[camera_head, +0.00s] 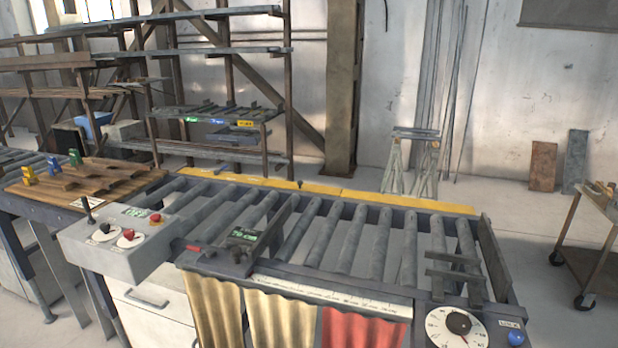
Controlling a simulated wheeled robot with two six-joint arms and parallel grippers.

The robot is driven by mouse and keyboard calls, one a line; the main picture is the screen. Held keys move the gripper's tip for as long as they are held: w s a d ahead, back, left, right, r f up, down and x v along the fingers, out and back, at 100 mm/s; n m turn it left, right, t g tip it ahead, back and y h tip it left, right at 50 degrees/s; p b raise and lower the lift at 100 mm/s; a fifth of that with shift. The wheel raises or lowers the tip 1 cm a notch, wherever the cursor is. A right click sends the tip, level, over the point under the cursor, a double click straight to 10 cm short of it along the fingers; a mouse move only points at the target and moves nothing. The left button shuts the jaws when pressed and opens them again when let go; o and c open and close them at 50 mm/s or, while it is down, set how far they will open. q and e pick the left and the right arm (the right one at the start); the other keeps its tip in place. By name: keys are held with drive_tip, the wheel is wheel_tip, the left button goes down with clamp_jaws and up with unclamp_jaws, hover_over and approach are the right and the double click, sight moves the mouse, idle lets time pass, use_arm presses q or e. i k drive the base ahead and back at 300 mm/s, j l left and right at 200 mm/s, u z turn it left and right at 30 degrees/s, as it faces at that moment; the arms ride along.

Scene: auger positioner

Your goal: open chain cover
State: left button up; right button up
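A long yellow strip (400,201), which looks like the chain cover, runs along the far edge of the roller conveyor (345,236). It lies flat and appears shut, with seams along its length. A small dark detail (300,184) shows on it near the middle; I cannot tell if it is a latch or handle. Neither of my grippers is in view.
A grey control box (118,246) with a lever and red knobs stands at the near left. A white dial (457,328) and blue button (516,338) sit at the near right. Wooden boards (90,183) lie on the left table. A wheeled cart (590,262) stands right.

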sight(301, 183)
drive_tip(key=i+j+z, duration=0.1)
drive_tip(key=z, duration=0.3)
drive_tip(key=i+j+z, duration=0.15)
drive_tip(key=z, duration=0.25)
drive_tip(key=i+j+z, duration=0.2)
drive_tip(key=z, duration=0.15)
